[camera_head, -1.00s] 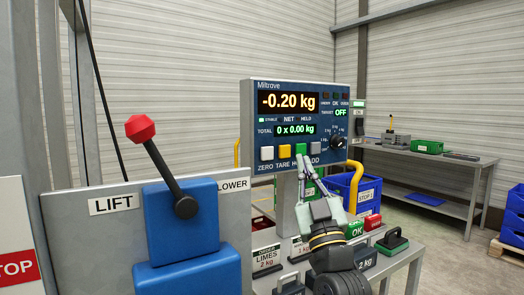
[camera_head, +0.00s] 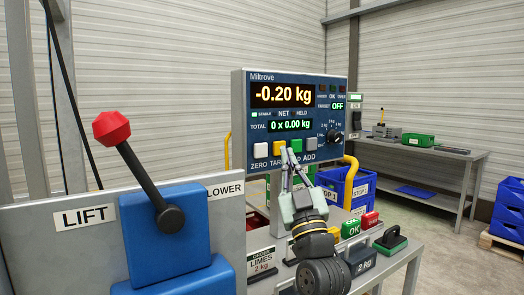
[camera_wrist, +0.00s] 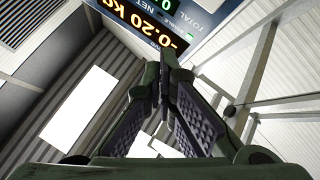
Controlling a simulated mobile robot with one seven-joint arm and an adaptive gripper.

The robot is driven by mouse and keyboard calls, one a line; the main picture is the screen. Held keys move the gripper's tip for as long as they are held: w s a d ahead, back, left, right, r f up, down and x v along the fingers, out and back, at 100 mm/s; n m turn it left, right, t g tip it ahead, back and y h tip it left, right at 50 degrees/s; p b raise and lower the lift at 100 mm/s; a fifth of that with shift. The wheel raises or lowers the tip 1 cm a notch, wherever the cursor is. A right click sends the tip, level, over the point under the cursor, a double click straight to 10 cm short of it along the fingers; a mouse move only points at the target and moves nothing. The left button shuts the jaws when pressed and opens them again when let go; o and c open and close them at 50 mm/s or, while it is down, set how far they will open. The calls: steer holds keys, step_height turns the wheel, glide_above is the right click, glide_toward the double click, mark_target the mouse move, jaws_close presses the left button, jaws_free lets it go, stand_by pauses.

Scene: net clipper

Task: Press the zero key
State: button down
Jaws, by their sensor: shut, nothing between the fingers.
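The scale panel (camera_head: 288,80) faces me in the head view and reads -0.20 kg. The zero key (camera_head: 260,150) is white, the leftmost in the row, with ZERO printed below it. My gripper (camera_head: 289,152) is shut and empty, fingers pointing up. Its tips are right of the zero key, in front of the yellow tare key (camera_head: 279,148) and the green hold key (camera_head: 296,145), partly covering their labels. Contact with the panel cannot be told. In the wrist view, the shut fingers (camera_wrist: 165,72) point toward the display (camera_wrist: 150,25); the zero key is not visible there.
The grey add key (camera_head: 311,144) and a dial (camera_head: 333,137) are to the right. A blue lever box (camera_head: 165,235) with a red-knobbed lever (camera_head: 112,128) stands at left.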

mark_target(267, 155)
steer(key=w+a, duration=0.4)
steer(key=w, duration=0.1)
steer(key=shift+w+a, duration=0.15)
steer(key=shift+w, duration=0.25)
steer(key=shift+w+a, duration=0.1)
stand_by(1.2)
steer(key=shift+w+a, duration=0.15)
steer(key=shift+w, duration=0.15)
steer(key=shift+w+a+r, duration=0.2)
steer(key=shift+w+a, duration=0.1)
steer(key=shift+a, duration=0.15)
stand_by(1.3)
steer(key=shift+f+b, duration=0.1)
steer(key=shift+b, duration=0.25)
steer(key=shift+s+d+f+b, duration=0.2)
steer(key=shift+s+f+b, duration=0.1)
steer(key=shift+s, duration=0.05)
steer(key=shift+s+d, duration=0.1)
steer(key=shift+d, duration=0.1)
